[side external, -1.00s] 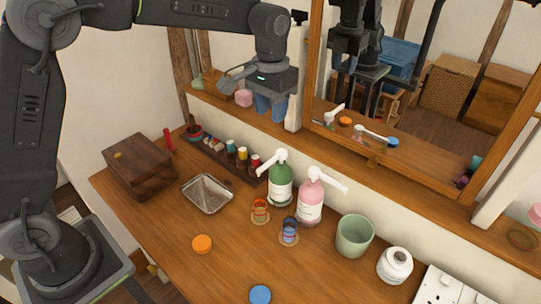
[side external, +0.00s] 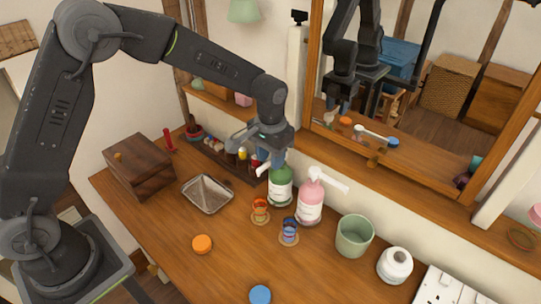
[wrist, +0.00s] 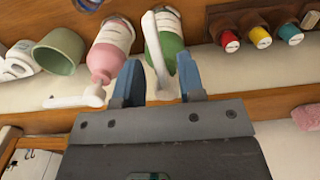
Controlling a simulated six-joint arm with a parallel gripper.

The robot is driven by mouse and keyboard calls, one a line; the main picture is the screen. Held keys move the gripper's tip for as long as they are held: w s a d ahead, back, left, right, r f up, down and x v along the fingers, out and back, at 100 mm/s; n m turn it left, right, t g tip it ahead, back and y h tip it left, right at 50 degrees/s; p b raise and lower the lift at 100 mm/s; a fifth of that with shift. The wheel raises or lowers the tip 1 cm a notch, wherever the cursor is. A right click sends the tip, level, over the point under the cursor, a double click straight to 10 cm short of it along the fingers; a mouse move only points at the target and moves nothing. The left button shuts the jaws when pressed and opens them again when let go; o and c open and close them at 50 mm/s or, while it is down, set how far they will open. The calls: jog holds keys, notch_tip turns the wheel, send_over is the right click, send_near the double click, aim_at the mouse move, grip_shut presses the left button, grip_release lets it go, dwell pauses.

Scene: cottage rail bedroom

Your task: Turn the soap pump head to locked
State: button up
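Two pump bottles stand side by side on the wooden counter. My gripper (side external: 270,158) is at the top of the green bottle. In the wrist view its blue fingers (wrist: 158,66) are apart, one on each side of the spout; I cannot tell whether they touch it.
A green cup (side external: 354,237) and a white jar (side external: 396,264) stand to the right. Small striped glasses (side external: 289,232) are in front of the bottles. A metal tray (side external: 207,194) and a wooden box (side external: 140,165) are left. The mirror wall and ledge rise close behind.

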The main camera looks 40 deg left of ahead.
grip_shut()
dwell(0.5)
jog(key=shift+w+a+m, duration=0.7)
jog(key=shift+m, duration=2.25)
jog(key=shift+w+a+m, duration=0.7)
jog(key=shift+m, duration=2.3)
jog(key=shift+w+a+m, duration=0.7)
jog(key=shift+m, duration=2.25)
